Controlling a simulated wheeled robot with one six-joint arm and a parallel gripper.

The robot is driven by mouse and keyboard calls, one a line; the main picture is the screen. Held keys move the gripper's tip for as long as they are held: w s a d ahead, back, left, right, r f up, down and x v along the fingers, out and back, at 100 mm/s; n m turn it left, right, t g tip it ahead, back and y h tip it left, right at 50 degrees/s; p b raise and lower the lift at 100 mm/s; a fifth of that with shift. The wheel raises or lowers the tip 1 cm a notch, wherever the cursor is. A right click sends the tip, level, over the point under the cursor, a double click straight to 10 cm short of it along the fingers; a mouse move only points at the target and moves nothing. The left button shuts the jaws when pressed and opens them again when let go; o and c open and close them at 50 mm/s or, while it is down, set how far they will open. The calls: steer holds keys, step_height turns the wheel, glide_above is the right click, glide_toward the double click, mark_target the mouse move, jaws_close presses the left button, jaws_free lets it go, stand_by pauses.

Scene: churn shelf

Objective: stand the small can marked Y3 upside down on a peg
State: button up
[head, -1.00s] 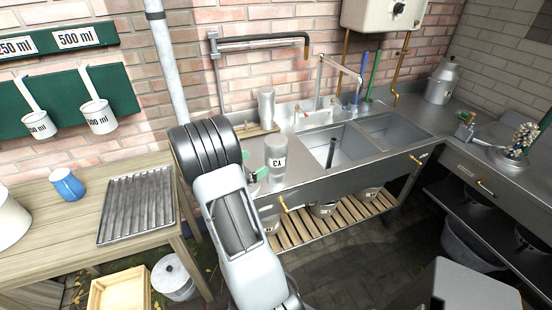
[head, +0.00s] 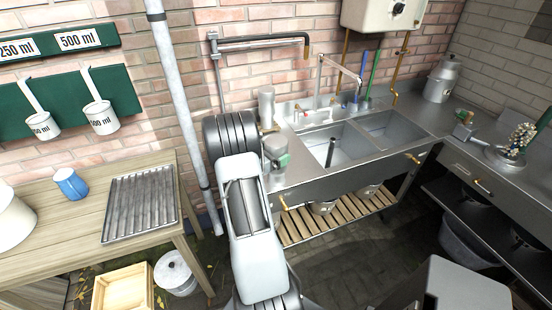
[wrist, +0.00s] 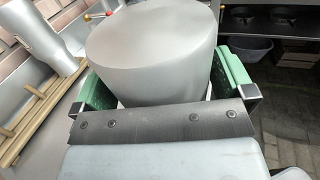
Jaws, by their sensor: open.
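A grey metal can (wrist: 150,45) stands between the green-padded jaws of my gripper (wrist: 165,88) in the wrist view, with its flat closed end up. No marking shows on it now. In the head view this can (head: 273,145) is partly covered by my gripper (head: 280,163) at the left end of the sink counter. The jaws are open, one on each side of the can. I cannot read Y3 on anything.
The sink basins (head: 345,148) lie right of the can, with taps behind. A ribbed metal tray (head: 140,203) and a blue mug (head: 70,184) are on the wooden table at left. A milk churn (head: 441,78) stands at the far right corner.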

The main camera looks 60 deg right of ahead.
steer(key=c, duration=0.8)
steer(key=shift+c, duration=1)
steer(key=shift+r, duration=0.1)
